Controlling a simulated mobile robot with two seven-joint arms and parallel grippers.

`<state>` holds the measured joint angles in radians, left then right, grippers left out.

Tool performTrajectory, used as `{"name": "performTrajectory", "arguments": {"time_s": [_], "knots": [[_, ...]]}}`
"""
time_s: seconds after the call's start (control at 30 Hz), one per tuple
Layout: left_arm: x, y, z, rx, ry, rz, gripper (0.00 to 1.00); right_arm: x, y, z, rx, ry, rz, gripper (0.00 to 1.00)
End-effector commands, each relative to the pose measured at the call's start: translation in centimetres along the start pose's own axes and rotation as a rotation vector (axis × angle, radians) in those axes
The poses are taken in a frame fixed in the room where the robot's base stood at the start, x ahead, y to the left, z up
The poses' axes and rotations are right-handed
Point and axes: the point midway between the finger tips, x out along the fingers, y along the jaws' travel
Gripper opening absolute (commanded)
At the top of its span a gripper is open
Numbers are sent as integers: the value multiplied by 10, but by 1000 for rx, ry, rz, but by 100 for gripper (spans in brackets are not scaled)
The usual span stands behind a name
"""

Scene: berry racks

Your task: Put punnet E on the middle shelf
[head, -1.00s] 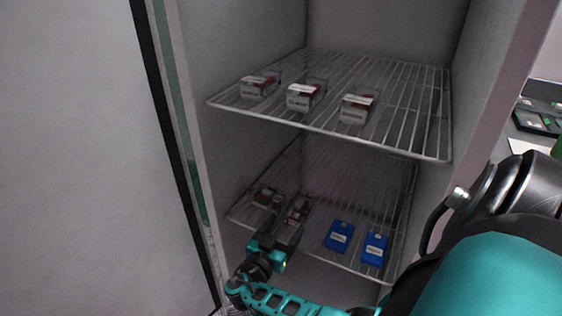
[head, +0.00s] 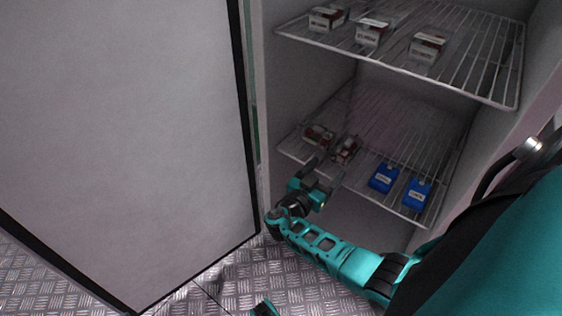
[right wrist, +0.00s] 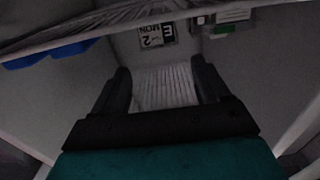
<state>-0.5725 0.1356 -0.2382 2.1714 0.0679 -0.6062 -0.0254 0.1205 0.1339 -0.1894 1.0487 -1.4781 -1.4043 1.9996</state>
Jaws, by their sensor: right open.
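My right gripper (head: 325,174) is open just in front of that punnet, at the shelf's front edge. In the right wrist view the space between its fingers (right wrist: 163,82) holds no punnet.
Another punnet (head: 318,136) stands left of it. Two blue packs, one (head: 382,178) and another (head: 417,194), lie to the right. Three punnets stand on the top shelf (head: 470,60). The open door (head: 130,130) bounds the left side.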

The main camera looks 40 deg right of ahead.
Motion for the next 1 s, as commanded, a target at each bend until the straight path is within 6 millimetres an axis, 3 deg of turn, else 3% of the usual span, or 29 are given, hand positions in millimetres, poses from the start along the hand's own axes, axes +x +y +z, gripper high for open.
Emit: {"name": "performTrajectory", "arguments": {"time_s": [0.17,0.37,0.57,0.8,0.9,1.0], "knots": [[1,-1,-3,2,6,-1,43,-8,-2,4,-31,-83,-27,75],[1,-1,-5,3,10,-1,43,-52,-17,9,-144,-364,-231,75],[2,-1,-5,3,10,-1,43,-132,-36,-14,-259,-567,-658,75],[1,-1,-4,3,9,-1,43,-240,-21,-24,-416,-618,-1223,75],[1,-1,-4,3,9,-1,43,-271,-13,-34,-426,-581,-1383,75],[1,-1,-3,2,7,-1,43,-290,-8,-44,-418,-542,-1481,75]]}}
